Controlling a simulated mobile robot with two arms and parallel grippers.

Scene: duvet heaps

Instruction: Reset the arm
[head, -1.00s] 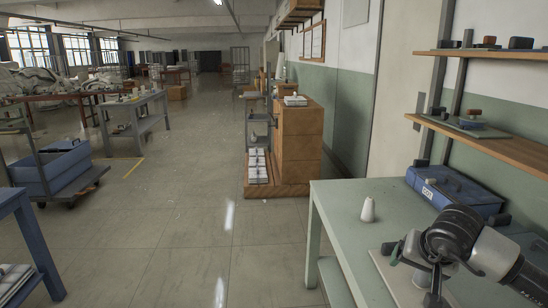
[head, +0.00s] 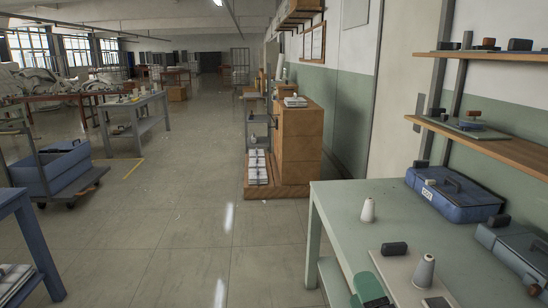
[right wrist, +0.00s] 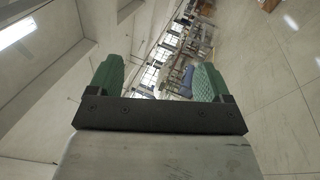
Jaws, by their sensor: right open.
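My right gripper (right wrist: 158,78) shows in the right wrist view with its two green fingers wide apart and nothing between them. In the head view, only a green finger part of it (head: 368,287) shows at the bottom edge, in front of the pale green table (head: 336,205). The rest of my right arm is out of the head view. My left gripper is in neither view.
A wooden shelf (head: 490,143) hangs above.

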